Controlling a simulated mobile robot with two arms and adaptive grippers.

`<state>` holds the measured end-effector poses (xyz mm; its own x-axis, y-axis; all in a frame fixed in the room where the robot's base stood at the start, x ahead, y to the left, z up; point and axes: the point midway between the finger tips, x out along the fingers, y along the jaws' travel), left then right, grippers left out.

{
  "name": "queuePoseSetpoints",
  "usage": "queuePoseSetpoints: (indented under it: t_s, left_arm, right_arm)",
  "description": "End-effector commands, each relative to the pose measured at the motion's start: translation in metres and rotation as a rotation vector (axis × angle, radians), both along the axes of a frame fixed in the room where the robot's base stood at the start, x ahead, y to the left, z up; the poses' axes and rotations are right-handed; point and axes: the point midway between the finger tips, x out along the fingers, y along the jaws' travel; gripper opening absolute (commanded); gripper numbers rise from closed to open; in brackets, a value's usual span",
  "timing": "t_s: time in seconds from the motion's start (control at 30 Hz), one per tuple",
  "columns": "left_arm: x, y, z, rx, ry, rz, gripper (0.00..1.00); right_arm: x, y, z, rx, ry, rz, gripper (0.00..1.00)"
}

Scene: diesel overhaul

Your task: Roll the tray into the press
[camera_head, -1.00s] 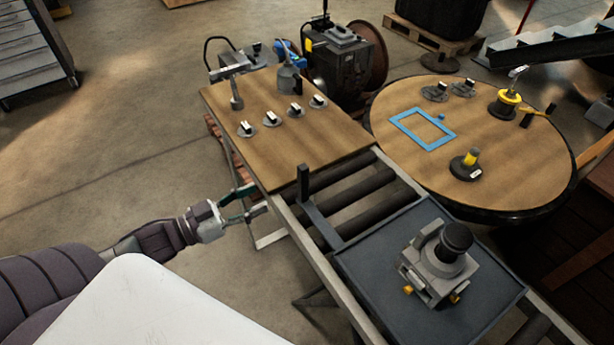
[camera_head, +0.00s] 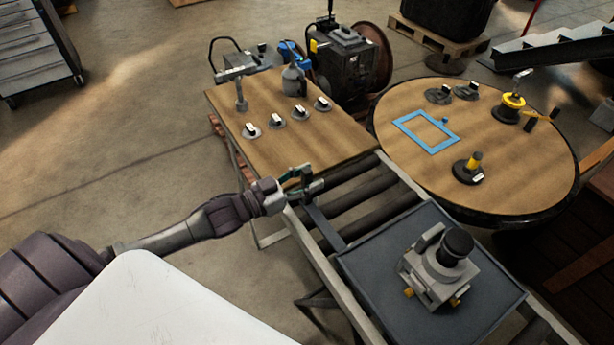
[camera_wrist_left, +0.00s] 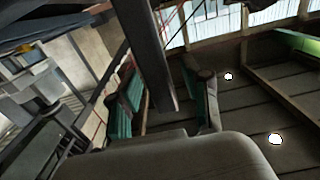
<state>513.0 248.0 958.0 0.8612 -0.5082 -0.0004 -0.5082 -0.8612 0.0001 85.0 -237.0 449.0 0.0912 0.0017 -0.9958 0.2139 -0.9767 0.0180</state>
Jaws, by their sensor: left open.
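The dark grey tray (camera_head: 385,290) lies on the roller conveyor (camera_head: 365,205) in the head view. A grey machine unit with a black round top (camera_head: 440,265) stands on it. A dark bar (camera_head: 323,226) runs from the tray's far-left side to an upright handle post, now mostly hidden by my gripper. My left gripper (camera_head: 306,182) is at that post, with its fingers open. In the left wrist view the dark post (camera_wrist_left: 150,50) stands between the two green-padded fingers of the gripper (camera_wrist_left: 165,85), with gaps visible. I cannot make out the press. My right gripper is not in view.
A wooden table (camera_head: 285,150) with several small knobbed parts adjoins the conveyor's far end. A round table (camera_head: 520,165) with a blue frame (camera_head: 427,132) and yellow-black parts stands to the right. Floor left of the conveyor is clear.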

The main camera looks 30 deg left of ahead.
Motion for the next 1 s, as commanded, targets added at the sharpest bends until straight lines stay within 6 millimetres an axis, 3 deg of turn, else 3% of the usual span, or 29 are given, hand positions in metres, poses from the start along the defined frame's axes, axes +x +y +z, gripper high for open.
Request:
queuePoseSetpoints:
  t_s: [0.2, 0.47, 1.0]
  left_arm:
    - [-0.0002, 0.0001, -0.0005, 0.001, 0.001, 0.000, 0.45]
    - [-0.0003, 0.0002, -0.0004, 0.000, 0.000, 0.000, 0.01]
    - [-0.0047, -0.0068, 0.0005, -0.003, 0.003, 0.000, 0.00]
  right_arm:
    - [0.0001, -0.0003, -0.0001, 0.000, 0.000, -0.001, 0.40]
    - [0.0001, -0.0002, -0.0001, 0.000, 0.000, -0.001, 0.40]
    - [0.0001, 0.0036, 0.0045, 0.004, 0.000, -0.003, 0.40]
